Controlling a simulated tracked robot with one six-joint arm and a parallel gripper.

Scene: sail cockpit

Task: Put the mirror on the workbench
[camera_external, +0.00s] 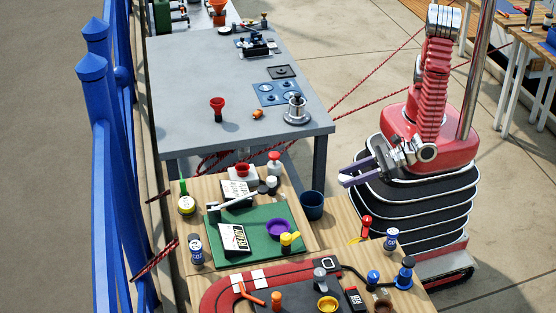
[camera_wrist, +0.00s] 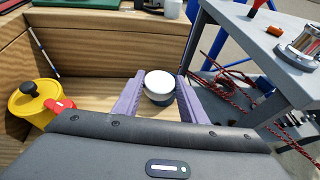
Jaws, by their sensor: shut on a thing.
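My gripper shows in the external view (camera_external: 352,176) with its purple fingers pointing left, in front of my red body. In the wrist view my gripper (camera_wrist: 160,92) has its fingers on both sides of a round pale disc (camera_wrist: 159,82), which looks like the mirror. I cannot make the disc out in the external view. The grey workbench (camera_external: 185,130) stands at the upper left of the external view, beyond and left of my gripper. Its edge (camera_wrist: 256,72) shows at the right of the wrist view.
A cluttered wooden table (camera_external: 190,220) is nearer. Red ropes (camera_external: 375,78) cross nearby.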

